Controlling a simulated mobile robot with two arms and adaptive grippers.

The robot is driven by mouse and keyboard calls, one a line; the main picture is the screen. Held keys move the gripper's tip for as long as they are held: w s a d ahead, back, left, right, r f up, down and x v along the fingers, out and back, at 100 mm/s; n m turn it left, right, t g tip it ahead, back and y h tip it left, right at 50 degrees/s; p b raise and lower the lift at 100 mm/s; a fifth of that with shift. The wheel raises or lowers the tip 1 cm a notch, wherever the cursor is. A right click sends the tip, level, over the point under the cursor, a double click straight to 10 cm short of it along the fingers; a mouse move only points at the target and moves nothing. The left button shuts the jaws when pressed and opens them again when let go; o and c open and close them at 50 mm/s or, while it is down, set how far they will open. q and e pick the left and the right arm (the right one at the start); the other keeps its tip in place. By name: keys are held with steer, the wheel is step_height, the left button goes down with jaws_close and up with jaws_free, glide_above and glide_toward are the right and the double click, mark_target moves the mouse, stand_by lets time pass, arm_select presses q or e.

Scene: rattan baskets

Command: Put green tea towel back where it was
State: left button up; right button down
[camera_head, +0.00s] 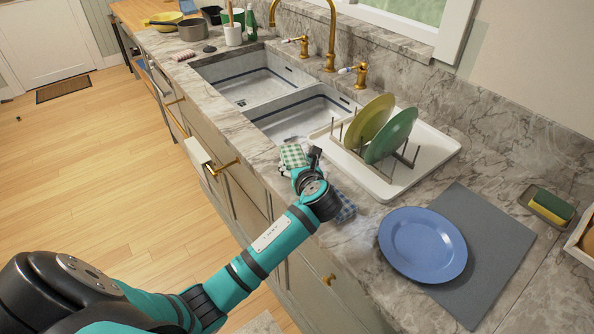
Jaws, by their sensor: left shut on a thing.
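The green tea towel (293,155), checked green and white, is at the counter's front edge beside the sink. My left gripper (306,166) is shut on it, with the towel just past the fingertips. The gripper's wrist hides part of the area below, so I cannot tell whether the towel touches the counter. A blue checked cloth (345,207) shows partly behind my left wrist, near the front edge. My right gripper is not in view.
A white dish rack tray (436,150) with a yellow-green plate (369,121) and a green plate (391,135) stands behind the gripper. A blue plate (423,244) lies partly on a grey mat (487,270). The double sink (250,78) and brass taps (330,40) are farther back.

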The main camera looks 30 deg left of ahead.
arm_select(q)
steer(key=shift+f, duration=1.2)
steer(key=shift+f, duration=0.1)
steer(key=o, duration=1.1)
steer(key=shift+o, duration=0.2)
steer(key=v, duration=1.2)
steer(key=shift+s, duration=0.1)
